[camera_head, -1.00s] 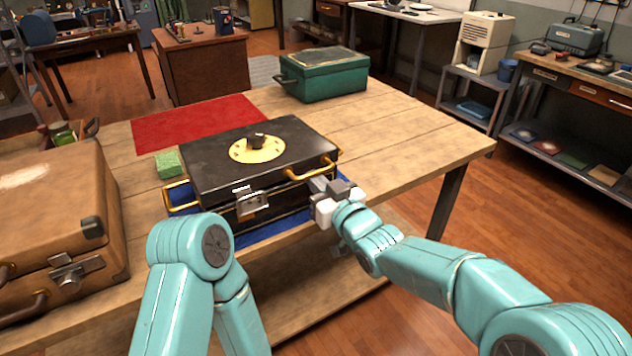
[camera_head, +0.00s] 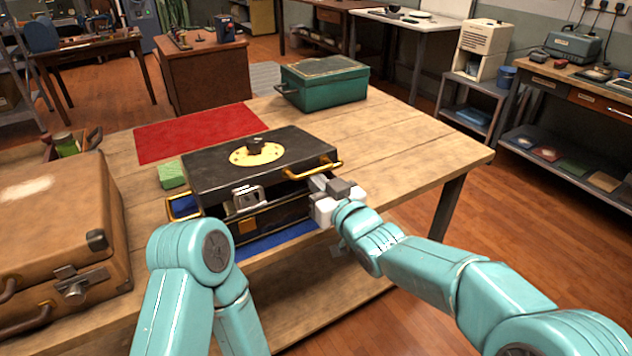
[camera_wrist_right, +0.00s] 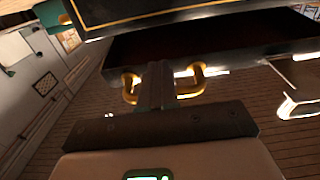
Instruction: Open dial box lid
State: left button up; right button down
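The black dial box (camera_head: 270,222) stands on the wooden table. Its black lid (camera_head: 215,173) has a gold dial plate with a dark knob (camera_head: 255,147) on top. The lid's front edge is raised a little, with a dark gap below and the silver latch (camera_head: 249,197) up off the base. My right gripper (camera_head: 322,185) is at the box's front right corner, by the gold handle (camera_head: 312,170). In the right wrist view, its fingers (camera_wrist_right: 156,85) are together, with the gold handle (camera_wrist_right: 190,88) showing on both sides. My left gripper is out of view.
A brown suitcase (camera_head: 60,225) stands close on the left. A green sponge (camera_head: 171,174) lies beside the box, and a red cloth (camera_head: 195,131) lies behind it. A green case (camera_head: 324,86) stands at the back. The table's right side (camera_head: 420,140) is clear.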

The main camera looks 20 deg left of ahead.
jog(key=shift+a+r+p, duration=0.1)
jog(key=shift+r+p, duration=0.35)
jog(key=shift+r, duration=0.6)
jog(key=shift+w+r, duration=0.1)
jog(key=shift+w+a+r+p, duration=0.1)
jog(key=shift+a+r+p, duration=0.05)
jog(key=shift+r+p, duration=0.4)
jog(key=shift+w+a+r+p, duration=0.1)
jog(key=shift+a+r+p, duration=0.05)
jog(key=shift+r+p, duration=0.4)
jog(key=shift+r, duration=0.1)
jog(key=shift+w+a+r+p, duration=0.15)
jog(key=shift+a+r+p, duration=0.05)
jog(key=shift+r+p, duration=0.4)
jog(key=shift+w+a+r+p, duration=0.1)
jog(key=shift+a+r+p, duration=0.05)
jog(key=shift+r+p, duration=0.35)
jog(key=shift+r, duration=0.15)
